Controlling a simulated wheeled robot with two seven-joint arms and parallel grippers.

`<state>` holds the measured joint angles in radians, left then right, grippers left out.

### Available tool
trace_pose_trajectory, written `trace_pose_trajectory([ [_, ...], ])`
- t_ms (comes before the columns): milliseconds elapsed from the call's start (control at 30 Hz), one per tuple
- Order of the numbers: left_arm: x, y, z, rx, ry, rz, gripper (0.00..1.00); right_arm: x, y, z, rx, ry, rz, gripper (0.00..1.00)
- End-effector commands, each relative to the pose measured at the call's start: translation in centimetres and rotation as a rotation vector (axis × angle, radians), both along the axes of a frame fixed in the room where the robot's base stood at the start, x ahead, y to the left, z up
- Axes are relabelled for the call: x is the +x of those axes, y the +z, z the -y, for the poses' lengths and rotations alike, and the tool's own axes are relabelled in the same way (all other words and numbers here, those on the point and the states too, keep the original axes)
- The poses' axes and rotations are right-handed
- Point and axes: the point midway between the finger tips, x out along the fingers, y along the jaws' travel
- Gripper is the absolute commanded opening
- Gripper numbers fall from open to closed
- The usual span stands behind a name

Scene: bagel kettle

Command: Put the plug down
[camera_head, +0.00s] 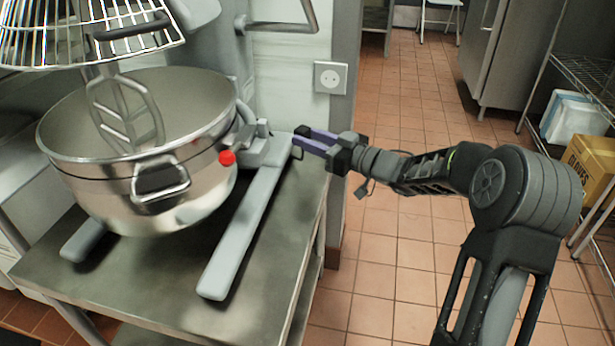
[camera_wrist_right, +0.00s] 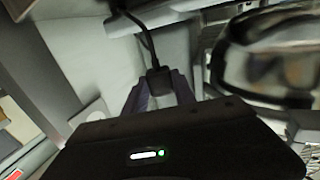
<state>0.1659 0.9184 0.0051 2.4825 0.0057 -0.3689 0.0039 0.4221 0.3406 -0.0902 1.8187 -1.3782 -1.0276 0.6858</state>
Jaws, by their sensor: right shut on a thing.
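My right gripper (camera_head: 300,145) comes in from the right and is above the right edge of the steel table, beside the mixer's grey leg. In the right wrist view its purple fingers (camera_wrist_right: 163,98) are shut on the black plug (camera_wrist_right: 159,80). A dark cable (camera_wrist_right: 140,30) runs up from the plug in that view. In the head view the plug is too small and covered to make out clearly. The wall socket (camera_head: 331,77) is white, with nothing in it, above and behind the gripper. My left gripper is not in view.
A large mixer with a steel bowl (camera_head: 205,185) and grey legs (camera_head: 240,235) stands on the steel table (camera_head: 265,315). A red knob (camera_head: 227,158) sits by the bowl. Tiled floor (camera_head: 385,270) lies right of the table. A shelf with boxes (camera_head: 592,160) stands far right.

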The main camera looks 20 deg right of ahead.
Motion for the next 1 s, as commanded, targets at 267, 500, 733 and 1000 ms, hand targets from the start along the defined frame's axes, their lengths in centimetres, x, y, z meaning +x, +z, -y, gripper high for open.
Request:
trace_pose_trajectory([
  [267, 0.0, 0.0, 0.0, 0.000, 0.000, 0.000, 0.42, 0.0, 0.0, 0.0, 0.000, 0.000, 0.001, 0.00],
  [500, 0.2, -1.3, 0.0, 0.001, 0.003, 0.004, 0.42, 0.0, -2.6, 0.0, 0.001, -0.001, 0.000, 0.00],
  [733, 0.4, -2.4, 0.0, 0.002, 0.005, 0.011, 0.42, 0.0, -5.1, 0.0, -0.001, -0.002, 0.002, 0.00],
  [1000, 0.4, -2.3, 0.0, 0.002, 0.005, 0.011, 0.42, 0.0, -5.1, 0.0, -0.001, -0.002, 0.002, 0.00],
])
